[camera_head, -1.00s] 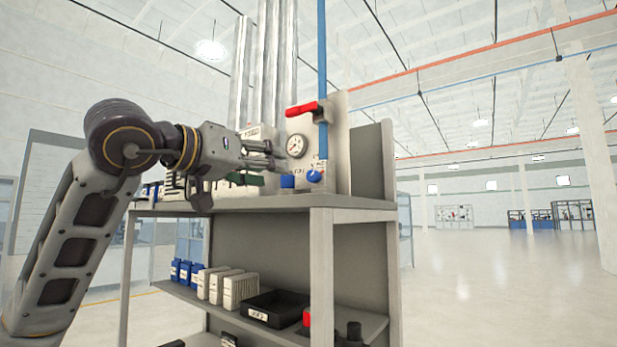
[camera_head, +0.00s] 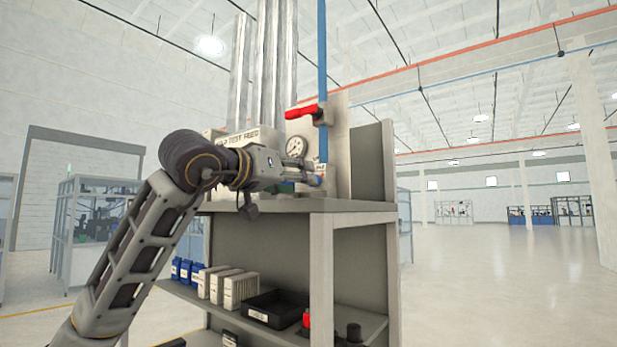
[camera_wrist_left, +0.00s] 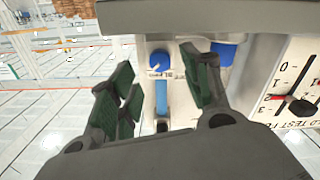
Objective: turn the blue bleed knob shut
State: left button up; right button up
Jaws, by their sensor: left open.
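The blue bleed knob (camera_wrist_left: 162,60) has a white pointer mark and sits on a pale panel. In the left wrist view it shows between the tips of my open left gripper (camera_wrist_left: 159,72), with a gap visible to each dark green finger pad. Contact is not visible, and I cannot tell how deep the knob sits between the pads. In the head view my left gripper (camera_head: 308,173) comes in from the left above the bench top, and its fingers hide most of the knob (camera_head: 319,181). My right gripper is out of view.
A red lever (camera_head: 302,111) on the blue pipe (camera_head: 322,50) and a round gauge (camera_head: 296,147) are just above the gripper. A second blue part (camera_wrist_left: 222,52) is beside the right finger. The grey bench top (camera_head: 300,205) lies below. Open floor is at right.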

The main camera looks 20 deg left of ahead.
pick_arm(q)
jog(key=p+x, duration=0.1)
jog(key=x, duration=0.3)
jog(key=shift+w+d, duration=0.1)
jog(key=shift+w, duration=0.35)
jog(key=shift+c, duration=0.6)
jog(key=c, duration=0.9)
